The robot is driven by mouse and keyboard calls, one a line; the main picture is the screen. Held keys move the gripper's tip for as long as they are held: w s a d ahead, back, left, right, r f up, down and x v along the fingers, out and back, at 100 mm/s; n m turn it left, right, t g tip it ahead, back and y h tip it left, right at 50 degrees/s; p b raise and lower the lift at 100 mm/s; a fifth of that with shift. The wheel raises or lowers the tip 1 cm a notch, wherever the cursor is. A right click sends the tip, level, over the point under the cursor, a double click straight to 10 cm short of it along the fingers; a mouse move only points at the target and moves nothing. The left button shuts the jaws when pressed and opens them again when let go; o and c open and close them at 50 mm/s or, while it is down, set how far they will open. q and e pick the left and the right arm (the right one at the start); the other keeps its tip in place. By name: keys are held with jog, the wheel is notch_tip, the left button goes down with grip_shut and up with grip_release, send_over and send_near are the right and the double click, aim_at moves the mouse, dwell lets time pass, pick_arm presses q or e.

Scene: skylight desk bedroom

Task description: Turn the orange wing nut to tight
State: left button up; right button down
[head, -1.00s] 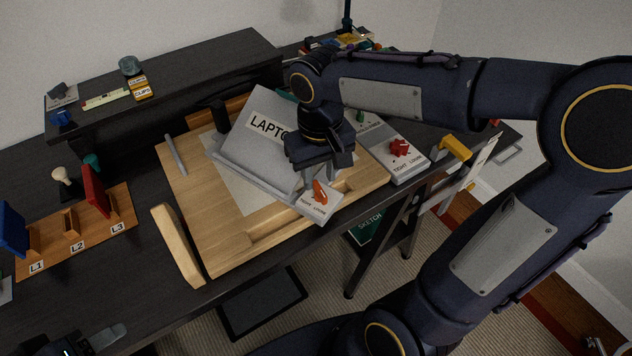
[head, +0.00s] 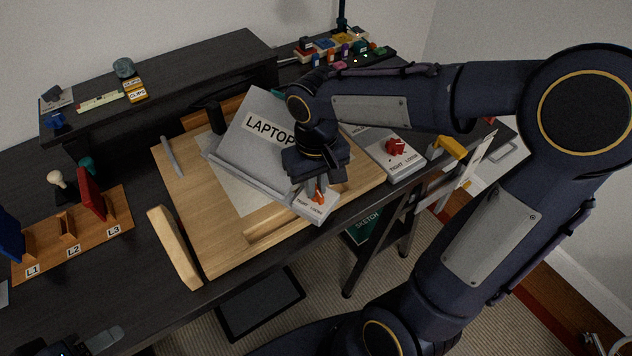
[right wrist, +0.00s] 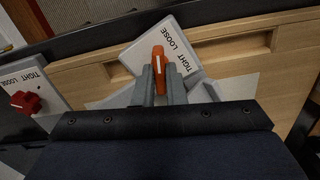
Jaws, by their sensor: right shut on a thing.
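The orange wing nut (head: 319,197) stands on a light grey plate (head: 325,211) printed TIGHT and LOOSE, at the front edge of the wooden board. In the right wrist view the nut (right wrist: 159,62) is a slim orange bar with a white line, nearly upright in the picture. The printed words are on the plate (right wrist: 142,50) to its right. My right gripper (head: 315,192) comes down from above and is shut on the nut; its fingers hide the nut's lower part. A part of my left gripper (head: 100,340) shows at the bottom left edge; its jaws are unclear.
A red knob (head: 396,147) on another TIGHT/LOOSE plate (head: 404,171) is to the right. A grey slanted LAPTOP stand (head: 238,150) is just behind my right gripper. A wooden bar (head: 174,247) lies at the board's left. The desk's front edge is close.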

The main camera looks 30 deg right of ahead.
aim_at(317, 188)
jog(key=shift+m, duration=0.3)
jog(key=m+b, duration=0.1)
jog(key=m, duration=0.3)
jog(key=shift+m, duration=0.3)
jog(key=m+b, duration=0.1)
jog(key=m, duration=0.5)
jog(key=m+b, duration=0.1)
jog(key=m, duration=0.5)
jog(key=shift+m, duration=0.3)
jog(key=m, duration=0.6)
jog(key=c, duration=1.5)
grip_release()
jog(key=shift+r, duration=0.1)
notch_tip(317, 188, up, 8)
jog(key=shift+f, duration=0.15)
